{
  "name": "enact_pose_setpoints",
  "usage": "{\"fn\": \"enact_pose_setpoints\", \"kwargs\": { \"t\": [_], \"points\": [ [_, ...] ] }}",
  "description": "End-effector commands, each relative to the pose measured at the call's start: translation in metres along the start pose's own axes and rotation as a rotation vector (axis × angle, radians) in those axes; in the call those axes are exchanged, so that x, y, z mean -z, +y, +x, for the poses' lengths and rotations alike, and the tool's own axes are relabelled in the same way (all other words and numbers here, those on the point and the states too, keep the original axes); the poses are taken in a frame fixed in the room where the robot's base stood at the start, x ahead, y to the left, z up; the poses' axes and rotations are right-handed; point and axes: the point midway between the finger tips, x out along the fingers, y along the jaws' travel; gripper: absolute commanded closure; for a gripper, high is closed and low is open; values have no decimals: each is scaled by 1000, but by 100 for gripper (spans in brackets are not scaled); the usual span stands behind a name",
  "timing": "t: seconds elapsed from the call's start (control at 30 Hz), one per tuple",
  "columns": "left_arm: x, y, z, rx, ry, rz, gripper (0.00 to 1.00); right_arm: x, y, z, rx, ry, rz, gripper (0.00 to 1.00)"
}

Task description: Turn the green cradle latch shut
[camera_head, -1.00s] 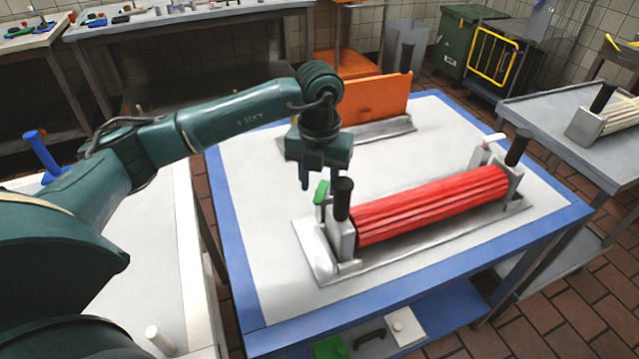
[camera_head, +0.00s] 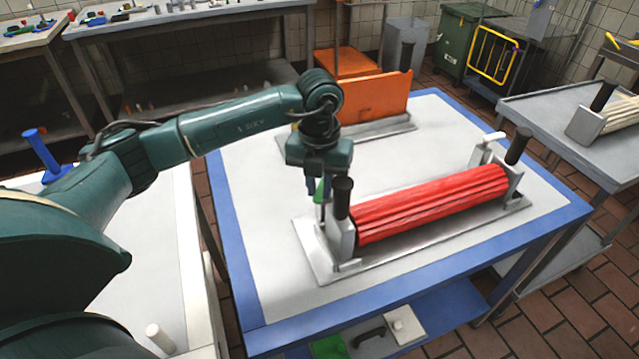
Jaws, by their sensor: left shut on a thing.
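The green cradle latch (camera_head: 320,190) stands at the near left end of the metal cradle (camera_head: 312,250), beside a black handle (camera_head: 342,197). My left gripper (camera_head: 323,188) is above this end, pointing down, with its fingers shut on the green latch. The fingers partly hide the latch, so its exact angle is hard to tell. A red ribbed roller (camera_head: 430,205) lies in the cradle. A white latch (camera_head: 493,138) and another black handle (camera_head: 518,146) are at the far right end. My right gripper is not in view.
The cradle is on a white table with a blue border (camera_head: 240,270). An orange panel (camera_head: 370,100) on a metal base stands behind my left gripper. A grey side table (camera_head: 560,120) with another roller is at the right. The front left of the tabletop is clear.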

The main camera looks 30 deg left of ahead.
Motion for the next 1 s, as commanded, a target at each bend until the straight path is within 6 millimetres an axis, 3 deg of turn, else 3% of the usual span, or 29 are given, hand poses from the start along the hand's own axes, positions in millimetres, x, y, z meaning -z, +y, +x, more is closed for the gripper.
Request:
{"fn": "enact_pose_setpoints", "kwargs": {
  "t": [0.37, 1.0],
  "points": [
    [0, -3, 0, 1, -1, -66, 100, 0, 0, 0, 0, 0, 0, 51],
    [-5, -18, -1, 2, -1, -521, 100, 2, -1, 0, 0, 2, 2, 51]
  ]
}}
